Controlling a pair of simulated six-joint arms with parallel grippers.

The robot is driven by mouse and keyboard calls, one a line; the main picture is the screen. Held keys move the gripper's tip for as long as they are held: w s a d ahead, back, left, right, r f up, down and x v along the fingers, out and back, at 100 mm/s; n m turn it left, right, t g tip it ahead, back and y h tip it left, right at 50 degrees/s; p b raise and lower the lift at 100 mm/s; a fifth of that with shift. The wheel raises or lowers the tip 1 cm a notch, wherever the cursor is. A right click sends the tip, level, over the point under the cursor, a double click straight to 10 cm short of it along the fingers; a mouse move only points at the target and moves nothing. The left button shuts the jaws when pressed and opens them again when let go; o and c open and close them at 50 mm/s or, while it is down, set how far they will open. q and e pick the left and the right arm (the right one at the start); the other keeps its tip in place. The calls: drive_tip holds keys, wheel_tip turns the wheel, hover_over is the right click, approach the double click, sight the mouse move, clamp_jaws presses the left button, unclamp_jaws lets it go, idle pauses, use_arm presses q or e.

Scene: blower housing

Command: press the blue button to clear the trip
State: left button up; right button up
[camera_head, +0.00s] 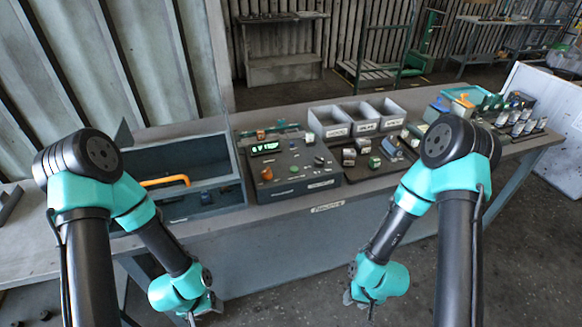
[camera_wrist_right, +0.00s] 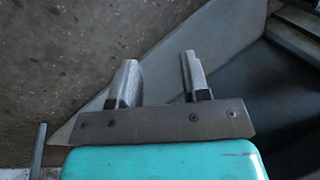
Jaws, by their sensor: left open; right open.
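A dark control box (camera_head: 330,183) stands on the bench at the centre of the head view. It has a lit green display (camera_head: 265,148), an orange knob (camera_head: 266,174), a green button (camera_head: 294,169) and several small controls. I cannot clearly pick out a blue button on it. A small blue part (camera_head: 206,197) shows inside the open grey housing to its left, too small to identify. My left gripper (camera_head: 205,311) is low in front of the bench, open. My right gripper (camera_head: 360,303) is also low in front of the bench; the right wrist view shows its fingers (camera_wrist_right: 160,78) apart and empty.
The open grey housing (camera_head: 225,150) has an orange handle (camera_head: 165,181). Grey bins (camera_head: 335,131) stand behind a dark tray of small parts (camera_head: 375,178). More parts (camera_head: 515,122) crowd the bench's right end. The floor in front of the bench (camera_head: 270,310) is clear between my arms.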

clamp_jaws()
idle(0.4)
idle(1.4)
